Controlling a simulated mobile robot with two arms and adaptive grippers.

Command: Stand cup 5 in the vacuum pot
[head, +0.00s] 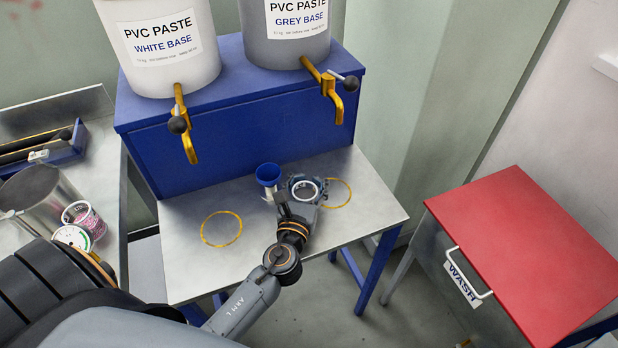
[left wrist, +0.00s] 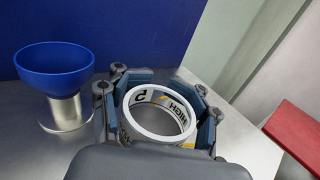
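Cup 5 (left wrist: 158,112), with a white rim and a "5" and "HIGH" on its label, is between the fingers of my left gripper (left wrist: 160,105). The pads lie close along both sides of the cup; whether they press on it I cannot tell. In the head view the cup (head: 304,189) and left gripper (head: 306,193) are at the steel table, by the right yellow ring. My right gripper is not in view.
A blue funnel-shaped cup (head: 268,174) on a metal base stands left of cup 5. The left yellow ring (head: 221,229) is empty. Brass taps (head: 185,125) overhang the table (head: 185,265). A pink-labelled cup (head: 84,218) stands by the pot. A red-topped WASH stand (head: 525,250) is right.

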